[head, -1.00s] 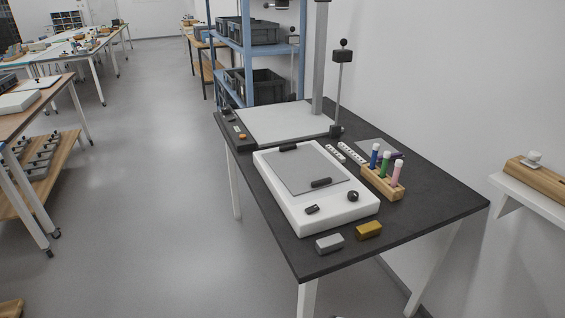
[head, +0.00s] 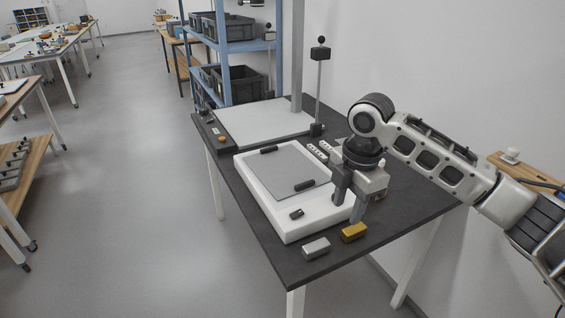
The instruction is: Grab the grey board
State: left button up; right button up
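The grey board (head: 272,169) is a thin flat panel with two black handles, one at its far edge (head: 269,149) and one at its near edge (head: 305,184). It lies on the white box (head: 290,227) on the dark table. My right gripper (head: 347,208) points down over the near right corner of the white box, to the right of the board and apart from it. Its two fingers look spread, with nothing seen between them. My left gripper is not in view.
A grey block (head: 316,248) and a yellow block (head: 354,232) lie at the table's near edge. A flat white plate (head: 262,122) and a post (head: 318,85) stand behind the box.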

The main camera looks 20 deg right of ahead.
aim_at(285, 172)
jog(key=i, duration=0.85)
